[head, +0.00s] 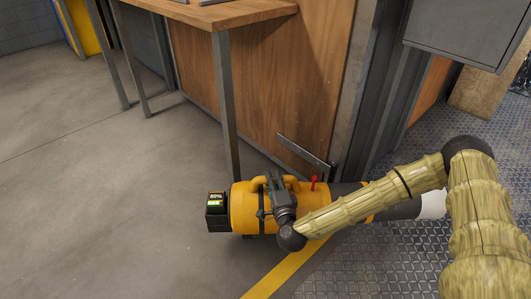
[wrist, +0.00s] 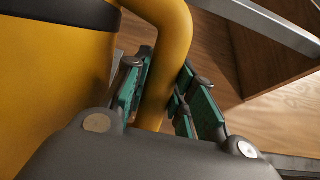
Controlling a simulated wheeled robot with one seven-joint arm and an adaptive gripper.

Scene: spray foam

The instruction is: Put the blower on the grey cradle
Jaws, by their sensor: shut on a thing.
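The blower (head: 245,208) is yellow, with a black battery block on its left end and a dark tube running right to a pale tip. My gripper (head: 277,186) is over its top. In the wrist view, the green-padded fingers (wrist: 161,98) are on both sides of the yellow handle (wrist: 168,40), shut on it. The blower lies level in front of the wooden bench; whether it touches the floor is unclear. I cannot clearly make out the grey cradle; a grey piece (head: 212,2) on the bench top is cut off by the frame's top edge.
The bench top (head: 235,12) and its metal leg (head: 226,110) stand behind the blower. A grey bar (head: 305,152) sits low by the wooden panel. A grey cabinet (head: 465,30) hangs at upper right. The concrete floor (head: 90,210) at left is clear.

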